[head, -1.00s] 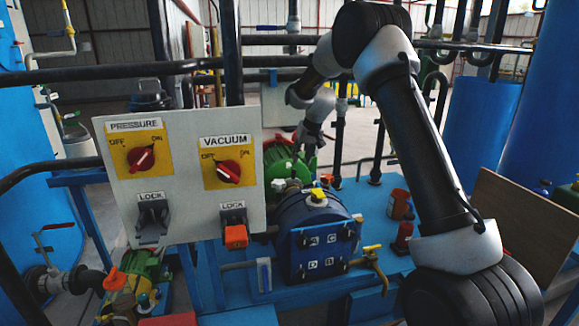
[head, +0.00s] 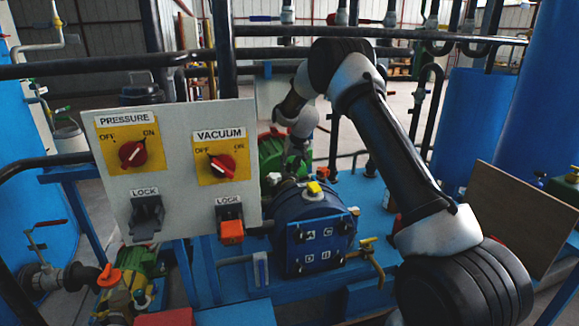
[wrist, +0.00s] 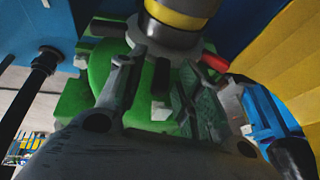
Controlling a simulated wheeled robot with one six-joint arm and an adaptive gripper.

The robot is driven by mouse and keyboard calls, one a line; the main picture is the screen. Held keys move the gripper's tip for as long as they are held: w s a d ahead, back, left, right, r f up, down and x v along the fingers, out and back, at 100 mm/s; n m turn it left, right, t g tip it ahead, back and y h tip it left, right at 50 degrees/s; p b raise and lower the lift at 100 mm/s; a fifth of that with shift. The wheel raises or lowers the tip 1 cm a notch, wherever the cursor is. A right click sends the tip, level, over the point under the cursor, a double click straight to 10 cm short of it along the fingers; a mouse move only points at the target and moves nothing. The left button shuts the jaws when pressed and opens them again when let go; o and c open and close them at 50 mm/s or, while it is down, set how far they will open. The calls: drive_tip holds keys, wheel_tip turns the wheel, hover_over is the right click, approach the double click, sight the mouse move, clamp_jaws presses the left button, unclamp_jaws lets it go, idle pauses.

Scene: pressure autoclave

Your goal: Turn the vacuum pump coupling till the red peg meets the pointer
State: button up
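The green pump (head: 271,152) stands behind the blue cylindrical vessel in the head view. In the wrist view its green body (wrist: 100,72) lies under my gripper (wrist: 160,68). The gripper's two fingers are apart, with nothing clearly held between them. Just beyond the fingertips is a round grey coupling (wrist: 176,40) with a yellow band. A red peg (wrist: 215,63) sticks out at its right side. A dark block shows at its left; I cannot tell whether it is the pointer. In the head view my gripper (head: 298,160) reaches down at the pump, and its fingertips are hard to make out.
A panel (head: 175,210) with PRESSURE and VACUUM knobs stands at the left front. The blue vessel (head: 311,222) with a lettered plate sits in front of the pump. Dark pipes cross behind. A brown board (head: 520,217) leans at the right.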

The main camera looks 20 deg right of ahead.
clamp_jaws()
drive_tip(key=shift+d, duration=0.1)
